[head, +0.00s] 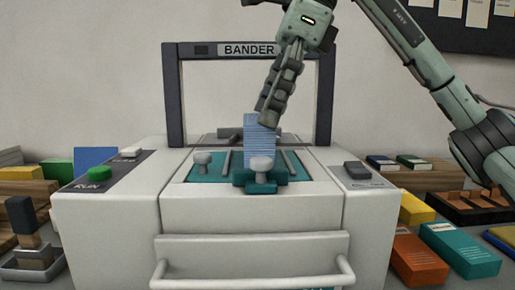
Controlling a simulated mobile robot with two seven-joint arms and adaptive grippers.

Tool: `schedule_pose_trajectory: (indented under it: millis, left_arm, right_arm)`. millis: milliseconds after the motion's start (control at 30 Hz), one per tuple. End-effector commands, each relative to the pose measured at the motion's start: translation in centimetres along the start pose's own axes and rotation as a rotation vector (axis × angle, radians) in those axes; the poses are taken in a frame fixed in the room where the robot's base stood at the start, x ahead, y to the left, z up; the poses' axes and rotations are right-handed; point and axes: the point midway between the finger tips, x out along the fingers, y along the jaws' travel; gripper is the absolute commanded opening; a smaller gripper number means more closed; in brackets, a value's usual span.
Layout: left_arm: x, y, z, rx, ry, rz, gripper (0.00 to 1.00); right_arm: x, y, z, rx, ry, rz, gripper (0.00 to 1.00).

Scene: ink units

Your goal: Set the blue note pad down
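The blue note pad (258,132) is a light blue, finely lined block, upright over the middle of the banding machine's teal bed (208,174). My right gripper (267,112) comes down from above, with its dark fingers at the pad's top edge; they appear shut on it. The pad's lower end is partly hidden behind a pale knob on a teal clamp (262,178), so I cannot tell whether it touches the bed. My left gripper is not in view.
The machine's dark arch (174,95), marked BANDER, stands around the bed. A green button (100,173) is on its left and a dark switch (356,169) on its right. Orange (419,260) and teal (460,250) boxes lie at right; a stamp (24,222) stands at left.

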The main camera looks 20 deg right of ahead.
Motion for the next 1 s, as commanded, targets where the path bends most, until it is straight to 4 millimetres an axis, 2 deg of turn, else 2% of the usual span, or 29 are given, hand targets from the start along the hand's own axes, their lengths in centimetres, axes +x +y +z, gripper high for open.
schedule_pose_trajectory:
  millis: [100,233,533,867,1000]
  left_arm:
    - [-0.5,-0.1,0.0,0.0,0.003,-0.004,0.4]
    - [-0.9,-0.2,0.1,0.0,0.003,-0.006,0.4]
    - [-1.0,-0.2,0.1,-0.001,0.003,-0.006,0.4]
    - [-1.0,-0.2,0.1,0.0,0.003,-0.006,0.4]
    - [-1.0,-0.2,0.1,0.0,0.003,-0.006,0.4]
  right_arm:
    - [2.1,-0.1,-0.6,0.001,0.003,0.001,1.0]
    - [3.5,-0.1,-0.5,-0.001,0.002,0.001,1.0]
    - [3.8,-0.1,-0.4,-0.001,0.0,0.0,0.99]
    - [3.8,-0.1,-0.4,-0.001,0.0,0.0,0.58]
    - [3.8,-0.1,-0.4,-0.001,0.0,0.0,0.55]
